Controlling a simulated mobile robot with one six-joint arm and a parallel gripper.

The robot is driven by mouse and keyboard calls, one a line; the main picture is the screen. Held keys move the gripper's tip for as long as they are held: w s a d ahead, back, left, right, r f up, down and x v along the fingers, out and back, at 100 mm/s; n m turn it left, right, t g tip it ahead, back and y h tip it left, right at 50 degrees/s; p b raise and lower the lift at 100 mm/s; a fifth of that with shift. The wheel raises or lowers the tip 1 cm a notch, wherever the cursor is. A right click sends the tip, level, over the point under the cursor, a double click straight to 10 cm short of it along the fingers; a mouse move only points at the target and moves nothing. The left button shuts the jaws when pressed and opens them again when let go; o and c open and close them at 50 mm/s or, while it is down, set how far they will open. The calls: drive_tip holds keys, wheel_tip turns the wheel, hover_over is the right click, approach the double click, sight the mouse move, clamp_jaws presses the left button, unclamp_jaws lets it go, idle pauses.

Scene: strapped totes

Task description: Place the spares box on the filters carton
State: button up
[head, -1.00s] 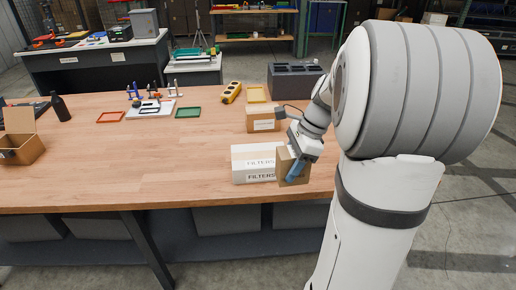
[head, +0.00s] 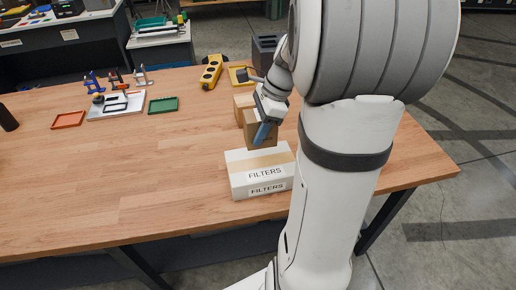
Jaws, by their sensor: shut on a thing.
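The white filters carton (head: 240,182), with a brown tape strip and FILTERS printed on its top and front, sits near the front edge of the wooden table. My gripper (head: 263,132) is shut on a small brown box (head: 249,128), which I take to be the spares box; its label is mostly hidden by a blue finger. The held box appears just beyond the carton's back edge in the head view. Whether it touches the carton or hangs above it, I cannot tell.
Another brown box (head: 240,102) stands behind the held one. A yellow control pendant (head: 211,72), a dark block (head: 264,48), a green tray (head: 163,105) and a red tray (head: 68,119) lie farther back. The table (head: 130,180) is clear left of the carton.

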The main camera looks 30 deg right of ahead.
drive_tip(key=f, duration=0.4)
drive_tip(key=shift+d+f, duration=0.2)
drive_tip(key=shift+f, duration=0.1)
wheel_tip(320, 180, down, 3)
drive_tip(key=shift+s+f, duration=0.1)
drive_tip(key=shift+f, duration=0.1)
drive_tip(key=shift+s, duration=0.1)
drive_tip(key=o, duration=1.1)
drive_tip(key=shift+f, duration=0.1)
drive_tip(key=v, duration=1.2)
drive_tip(key=shift+s+a+f+n+t+h, duration=0.1)
drive_tip(key=shift+s+a+n+t+h, duration=0.45)
drive_tip(key=shift+s+a+n, duration=2.35)
drive_tip(key=shift+s+a+f+n+t+h, duration=0.1)
drive_tip(key=shift+s+a+n+h, duration=0.8)
drive_tip(key=shift+a+n, duration=2.35)
drive_tip(key=shift+s+a+f+n+t+h, duration=0.15)
drive_tip(key=shift+s+a+n+t+h, duration=0.35)
drive_tip(key=shift+s+a+n, duration=2.6)
